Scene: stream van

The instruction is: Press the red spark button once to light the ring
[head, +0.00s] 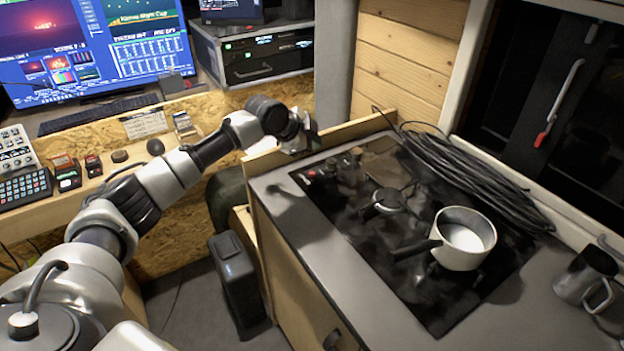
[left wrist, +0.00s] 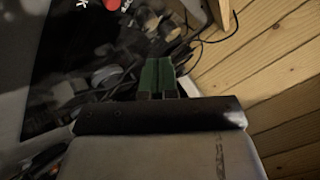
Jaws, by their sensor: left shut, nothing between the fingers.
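The red spark button (head: 311,173) sits at the far left corner of the black glass hob (head: 360,240). It also shows in the left wrist view (left wrist: 113,4), cut off by the top edge, beside a white mark. My left gripper (head: 312,140) is above and behind that corner, apart from the button. Its green fingers (left wrist: 158,78) are shut together with nothing between them. A bare burner ring (head: 388,200) lies near the hob's middle, with no flame visible. My right gripper is not in view.
A white saucepan (head: 464,238) stands on the hob, its dark handle pointing left. Coiled black cable (head: 470,175) lies along the back right. A wooden wall (head: 405,50) rises behind. A metal mug (head: 585,275) stands at right. The counter's left strip is clear.

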